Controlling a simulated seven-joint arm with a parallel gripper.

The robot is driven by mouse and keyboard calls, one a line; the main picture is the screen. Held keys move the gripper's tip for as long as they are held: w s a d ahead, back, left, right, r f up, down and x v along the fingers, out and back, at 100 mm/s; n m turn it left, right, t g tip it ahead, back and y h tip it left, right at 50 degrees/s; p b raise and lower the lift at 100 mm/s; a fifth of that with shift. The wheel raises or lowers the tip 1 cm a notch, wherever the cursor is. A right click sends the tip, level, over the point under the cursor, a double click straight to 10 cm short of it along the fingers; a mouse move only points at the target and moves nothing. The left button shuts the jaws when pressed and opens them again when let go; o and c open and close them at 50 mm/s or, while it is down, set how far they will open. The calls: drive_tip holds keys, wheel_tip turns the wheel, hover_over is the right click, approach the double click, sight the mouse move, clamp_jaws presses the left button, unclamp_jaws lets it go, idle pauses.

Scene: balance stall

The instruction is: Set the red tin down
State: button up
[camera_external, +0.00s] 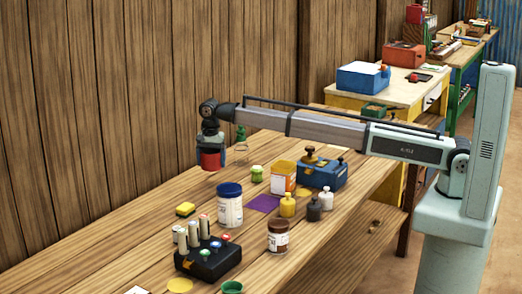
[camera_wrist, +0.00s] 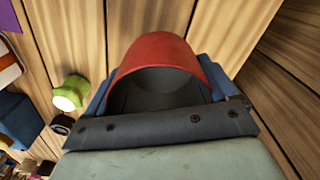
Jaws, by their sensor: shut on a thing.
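The red tin (camera_external: 211,160) hangs under my wrist, over the far left part of the wooden table (camera_external: 130,235) near the plank wall. My gripper (camera_external: 209,151) is shut on it. In the wrist view the red tin (camera_wrist: 160,48) shows its curved red rim and dark hollow inside, between the blue-grey fingers of my gripper (camera_wrist: 158,88). Wooden planks show past it. The tin looks upright and apart from the table, but its exact height is hard to tell.
A blue box (camera_external: 326,174) and several small weights stand to the right. A black rack (camera_external: 208,259) stands in front. The table's left part is bare.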

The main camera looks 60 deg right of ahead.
sight(212, 181)
drive_tip(key=shift+f, duration=2.8)
drive_tip(key=shift+f, duration=0.1)
drive_tip(key=o, duration=0.8)
drive_tip(key=shift+o, duration=0.2)
wheel_tip(212, 181, up, 12)
drive_tip(key=shift+r, duration=0.1)
